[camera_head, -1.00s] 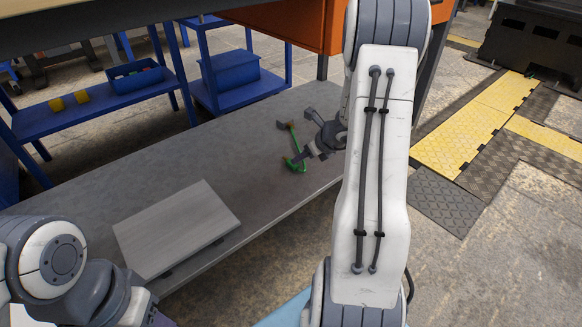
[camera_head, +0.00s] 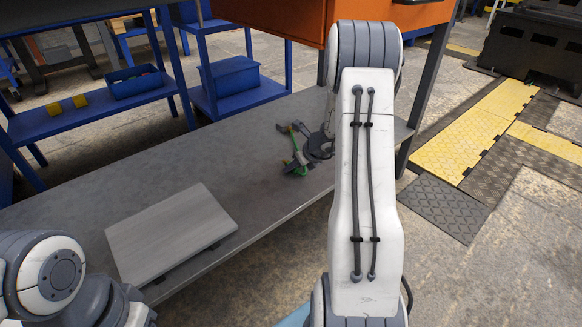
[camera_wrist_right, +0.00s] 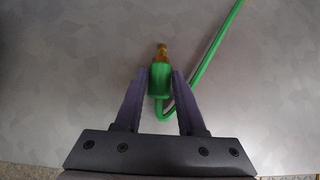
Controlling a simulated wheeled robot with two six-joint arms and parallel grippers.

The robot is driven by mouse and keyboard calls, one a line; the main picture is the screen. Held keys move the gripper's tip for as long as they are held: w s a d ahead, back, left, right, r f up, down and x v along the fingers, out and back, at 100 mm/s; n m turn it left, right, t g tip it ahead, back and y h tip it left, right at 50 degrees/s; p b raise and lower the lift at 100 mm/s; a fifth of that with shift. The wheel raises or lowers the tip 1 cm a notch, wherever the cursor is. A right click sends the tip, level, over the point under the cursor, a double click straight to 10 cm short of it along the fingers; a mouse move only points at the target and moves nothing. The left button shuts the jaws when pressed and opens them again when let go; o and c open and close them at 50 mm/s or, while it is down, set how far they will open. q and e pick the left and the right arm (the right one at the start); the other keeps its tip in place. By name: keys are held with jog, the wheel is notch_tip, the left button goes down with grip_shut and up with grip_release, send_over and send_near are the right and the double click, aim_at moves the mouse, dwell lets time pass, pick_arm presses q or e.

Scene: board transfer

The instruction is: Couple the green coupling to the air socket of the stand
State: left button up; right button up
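The green coupling (camera_wrist_right: 160,82) has a brass tip and a green hose (camera_wrist_right: 212,50). In the right wrist view it lies between the fingers of my right gripper (camera_wrist_right: 161,78), brass tip pointing away from the palm. Narrow gaps seem to show beside it; contact is not clear. In the head view my right gripper (camera_head: 288,148) is low over the grey shelf, its fingers spread around the green part (camera_head: 296,145), which is partly hidden. My left gripper is out of view; only part of my left arm shows at lower left. I cannot make out the stand's air socket.
A pale flat board (camera_head: 170,232) lies on the grey shelf (camera_head: 95,188), left of my right gripper. An orange cabinet (camera_head: 290,20) is above the back of the shelf. Blue racks (camera_head: 90,105) with bins stand behind. The shelf between board and gripper is clear.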

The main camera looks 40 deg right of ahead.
grip_shut()
jog(key=shift+r+p, duration=2.75)
jog(key=shift+r, duration=0.25)
